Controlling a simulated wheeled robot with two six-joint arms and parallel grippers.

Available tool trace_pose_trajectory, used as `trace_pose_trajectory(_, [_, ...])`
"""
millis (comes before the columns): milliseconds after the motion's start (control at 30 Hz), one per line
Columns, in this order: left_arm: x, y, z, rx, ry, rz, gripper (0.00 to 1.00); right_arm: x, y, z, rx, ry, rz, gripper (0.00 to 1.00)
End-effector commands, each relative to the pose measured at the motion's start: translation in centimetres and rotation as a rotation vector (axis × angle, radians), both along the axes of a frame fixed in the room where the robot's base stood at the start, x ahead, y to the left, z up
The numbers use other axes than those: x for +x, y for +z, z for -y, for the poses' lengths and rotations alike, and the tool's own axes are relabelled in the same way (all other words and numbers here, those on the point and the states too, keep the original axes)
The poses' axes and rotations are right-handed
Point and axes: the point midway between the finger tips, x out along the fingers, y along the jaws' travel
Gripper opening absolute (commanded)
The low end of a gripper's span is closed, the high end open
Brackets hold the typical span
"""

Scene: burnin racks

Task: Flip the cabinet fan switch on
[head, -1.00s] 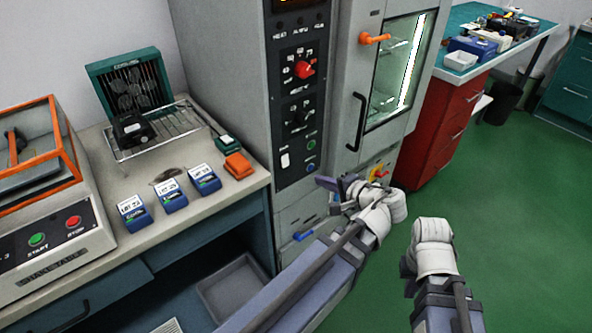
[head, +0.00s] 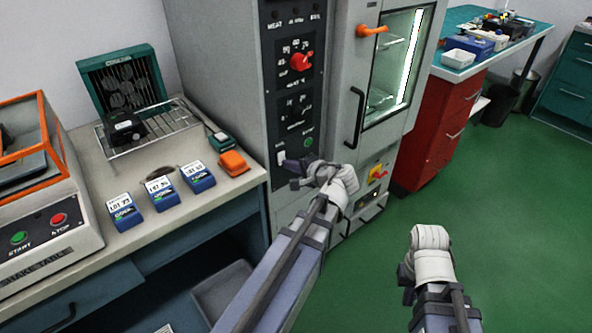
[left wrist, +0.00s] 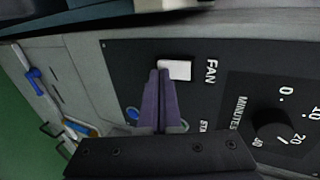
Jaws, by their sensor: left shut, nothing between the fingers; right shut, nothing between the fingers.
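The fan switch is a white rocker (left wrist: 175,70) beside the word FAN on the cabinet's black control panel (left wrist: 215,95) in the left wrist view. In the head view, the switch (head: 281,157) sits low on the panel. My left gripper (left wrist: 158,73) is shut and empty, its purple fingertips right at the rocker's edge. I cannot tell whether they touch it. In the head view, the left gripper (head: 284,167) is just below the switch. My right gripper (head: 430,240) is low at the right over the floor, its fingers hidden by the wrist.
A red knob (head: 301,62) and a dark minutes dial (left wrist: 275,130) are on the panel. A green button (head: 308,142) sits right of the switch. The cabinet door has a black handle (head: 355,118). A bench (head: 215,205) with blue boxes stands left. Green floor is clear at right.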

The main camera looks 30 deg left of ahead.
Motion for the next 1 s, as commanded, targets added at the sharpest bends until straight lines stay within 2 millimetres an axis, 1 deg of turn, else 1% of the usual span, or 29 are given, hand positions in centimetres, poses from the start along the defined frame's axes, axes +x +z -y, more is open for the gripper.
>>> trace_pose_trajectory(367, [0.1,-0.1,-0.2,0.000,0.000,0.000,0.00,0.0,-0.1,0.0,0.000,0.000,0.000,0.00])
trace_pose_trajectory(467, [0.3,-0.4,-0.6,0.000,0.001,0.000,0.00,0.0,-0.4,0.0,0.000,0.000,0.000,0.00])
trace_pose_trajectory(667, [0.2,-0.2,-0.5,0.000,0.000,0.000,0.00,0.0,-0.2,0.0,0.000,0.000,0.000,0.00])
trace_pose_trajectory(833, [0.3,0.2,-0.6,0.000,0.000,0.000,0.00,0.0,0.2,0.0,0.000,0.000,0.000,0.00])
trace_pose_trajectory(1000, [0.3,1.1,-0.6,0.002,0.000,0.001,0.00,0.0,1.0,0.0,0.000,0.000,0.000,0.00])
